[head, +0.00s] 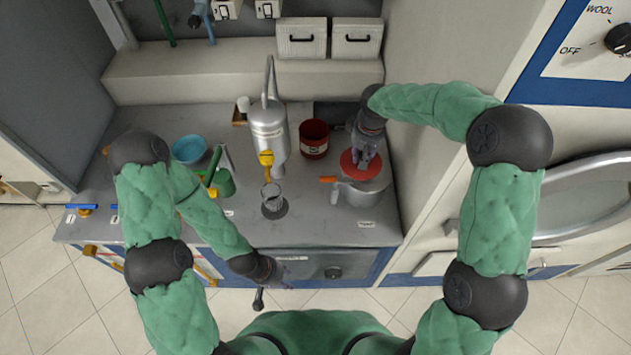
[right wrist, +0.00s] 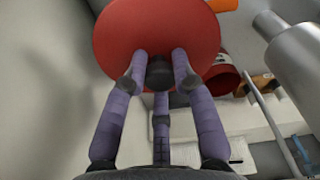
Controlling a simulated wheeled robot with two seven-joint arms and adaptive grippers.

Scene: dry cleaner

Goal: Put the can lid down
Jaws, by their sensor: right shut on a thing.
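A round red lid (head: 353,168) with a black knob is in my right gripper (head: 366,158).
A silver dispenser (head: 268,130) with a yellow tap stands over a glass beaker (head: 271,196). A blue bowl (head: 189,149) and a green jug (head: 224,183) are on the left. An orange handle (head: 327,179) lies beside the pot.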

